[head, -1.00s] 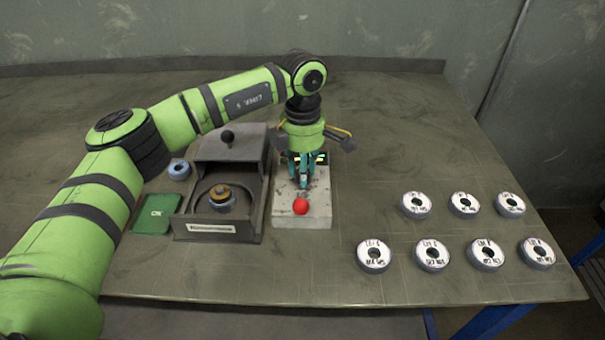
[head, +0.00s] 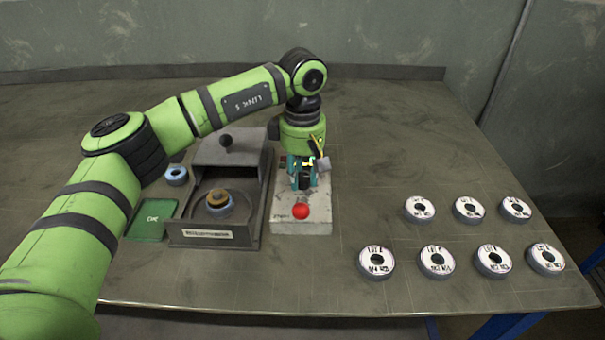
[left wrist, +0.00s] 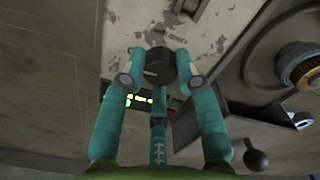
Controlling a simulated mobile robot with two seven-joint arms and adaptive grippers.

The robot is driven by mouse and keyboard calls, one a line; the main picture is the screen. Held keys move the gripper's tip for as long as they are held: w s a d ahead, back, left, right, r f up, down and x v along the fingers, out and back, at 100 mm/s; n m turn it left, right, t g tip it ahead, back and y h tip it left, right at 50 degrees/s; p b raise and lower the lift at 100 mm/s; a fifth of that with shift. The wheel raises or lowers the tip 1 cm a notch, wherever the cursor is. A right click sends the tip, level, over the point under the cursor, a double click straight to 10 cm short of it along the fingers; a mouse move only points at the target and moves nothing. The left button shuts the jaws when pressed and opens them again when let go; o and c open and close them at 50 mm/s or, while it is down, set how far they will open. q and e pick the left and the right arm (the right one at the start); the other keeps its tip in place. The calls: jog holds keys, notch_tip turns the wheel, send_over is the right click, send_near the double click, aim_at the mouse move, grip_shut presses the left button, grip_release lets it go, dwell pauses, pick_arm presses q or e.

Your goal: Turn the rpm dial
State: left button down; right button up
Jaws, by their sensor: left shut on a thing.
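The rpm dial is a black round knob (left wrist: 158,61) on the pale, worn control box (head: 318,213). In the left wrist view it sits between the fingertips of my left gripper (left wrist: 160,80), which is shut on it. In the head view my left gripper (head: 303,186) points straight down at the box, and its fingers hide most of the dial. A small lit display (left wrist: 135,99) with yellow-green marks lies beside the dial, partly covered by a finger; I cannot read it. My right gripper is not in view.
A red button (head: 300,211) is at the box's front. A grey machine (head: 258,205) with a disc inside and a black ball-topped lever (head: 226,140) stands close left. A green pad (head: 152,221) lies farther left. Several labelled discs (head: 437,261) lie right, with bare table between.

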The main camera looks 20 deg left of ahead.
aim_at(302, 177)
pick_arm(q)
jog(key=shift+m, duration=0.5)
jog(key=c, duration=0.9)
grip_release()
jog(key=shift+r, duration=0.1)
notch_tip(302, 177, up, 12)
